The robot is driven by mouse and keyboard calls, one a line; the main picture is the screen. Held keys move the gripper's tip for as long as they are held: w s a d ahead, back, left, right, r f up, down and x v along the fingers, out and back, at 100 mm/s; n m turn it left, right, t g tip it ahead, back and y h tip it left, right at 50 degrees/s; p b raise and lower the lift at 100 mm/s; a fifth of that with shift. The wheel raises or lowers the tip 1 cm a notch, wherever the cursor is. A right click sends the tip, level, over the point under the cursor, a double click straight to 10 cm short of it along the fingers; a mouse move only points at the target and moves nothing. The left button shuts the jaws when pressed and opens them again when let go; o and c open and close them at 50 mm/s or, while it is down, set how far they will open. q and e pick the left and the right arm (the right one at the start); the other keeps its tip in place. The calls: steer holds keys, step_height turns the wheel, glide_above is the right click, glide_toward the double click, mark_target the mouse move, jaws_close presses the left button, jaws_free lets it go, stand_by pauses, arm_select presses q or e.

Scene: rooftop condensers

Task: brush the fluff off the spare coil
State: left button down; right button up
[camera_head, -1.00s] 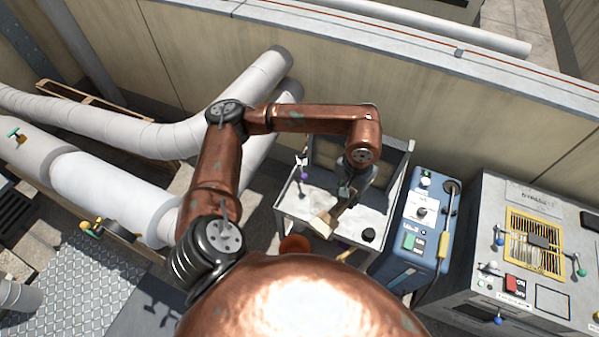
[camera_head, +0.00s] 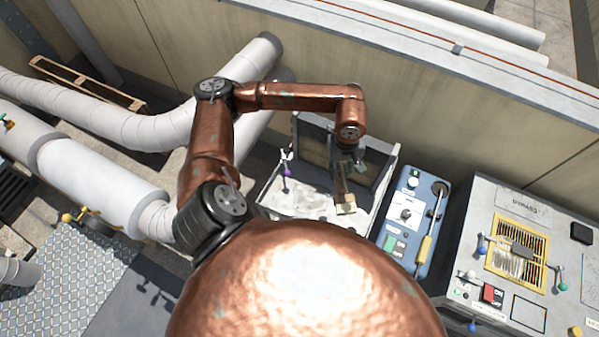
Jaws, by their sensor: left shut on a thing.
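My left arm reaches over a grey metal stand (camera_head: 364,226). My left gripper (camera_head: 345,165) is shut on the brush (camera_head: 343,190), whose pale bristle end points down toward me. A framed, brownish panel that looks like the spare coil (camera_head: 314,148) stands upright at the back of the stand. The gripper and brush are in front of it and hide part of it. I cannot tell whether the bristles touch anything. Any fluff on the coil is too small to make out. My right gripper is not in view.
A blue unit (camera_head: 414,222) with a yellow-handled tool stands just right of the stand. A grey control cabinet (camera_head: 515,205) is farther right. Thick white pipes (camera_head: 105,185) run at the left, and a beige wall (camera_head: 440,110) closes off the back.

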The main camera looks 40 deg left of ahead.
arm_select(q)
steer(key=n, duration=0.2)
steer(key=a+f+n+p, duration=0.1)
steer(key=n, duration=0.1)
steer(key=shift+a+f+n, duration=0.15)
steer(key=shift+n, duration=0.15)
steer(key=s+a+f+n+p, duration=0.1)
steer(key=a+n, duration=0.4)
steer(key=n, duration=0.6)
steer(key=s+a+f+n+p, duration=0.2)
steer(key=a+f+n+p, duration=0.2)
steer(key=n, duration=0.7)
steer(key=shift+a+f+p, duration=0.3)
steer(key=shift+a+p, duration=0.2)
steer(key=shift+p, duration=0.45)
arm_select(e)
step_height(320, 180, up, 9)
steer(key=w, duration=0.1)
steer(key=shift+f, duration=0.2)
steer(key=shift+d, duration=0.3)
arm_select(q)
steer(key=shift+w+a+b, duration=0.2)
steer(key=shift+w+b, duration=0.2)
steer(key=shift+w, duration=0.15)
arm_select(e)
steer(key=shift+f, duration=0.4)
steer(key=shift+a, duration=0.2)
